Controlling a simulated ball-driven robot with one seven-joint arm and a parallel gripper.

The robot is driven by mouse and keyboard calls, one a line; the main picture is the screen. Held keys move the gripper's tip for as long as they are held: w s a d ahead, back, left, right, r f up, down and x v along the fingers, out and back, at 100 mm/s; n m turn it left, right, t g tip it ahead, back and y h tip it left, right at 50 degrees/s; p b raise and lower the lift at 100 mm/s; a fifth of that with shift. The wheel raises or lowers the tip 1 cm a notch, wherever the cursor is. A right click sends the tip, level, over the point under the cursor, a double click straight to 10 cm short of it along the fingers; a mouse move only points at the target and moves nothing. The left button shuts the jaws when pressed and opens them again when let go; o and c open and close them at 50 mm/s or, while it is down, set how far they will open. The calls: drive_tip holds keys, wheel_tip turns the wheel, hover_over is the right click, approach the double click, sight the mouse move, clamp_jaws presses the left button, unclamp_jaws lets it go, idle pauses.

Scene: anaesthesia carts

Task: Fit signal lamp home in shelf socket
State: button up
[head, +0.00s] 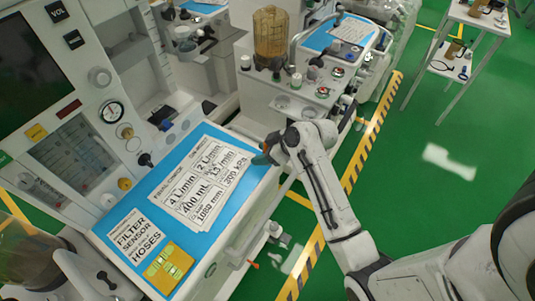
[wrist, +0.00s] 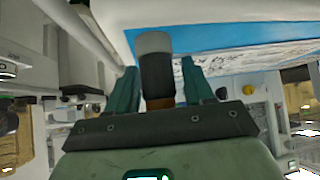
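My gripper (head: 264,157) is over the right edge of the near cart's blue worktop, beside the printed sheets. In the wrist view its two green fingers (wrist: 160,82) stand either side of a dark cylinder with a grey end and a brownish base, which looks like the signal lamp (wrist: 156,72). The lamp points away from the palm and reaches past the fingertips. It appears held, though a narrow gap shows on the right. In the head view the lamp cannot be made out.
The near cart's blue worktop (head: 100,229) carries paper sheets and a yellow card (head: 168,268). The far cart bears an amber canister (head: 271,38), a curved hose and several knobs. A white side table (head: 452,70) stands upper right. Green floor is open at right.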

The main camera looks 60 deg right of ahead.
drive_tip(key=c, duration=0.8)
drive_tip(key=shift+r, duration=0.1)
drive_tip(key=shift+c, duration=0.2)
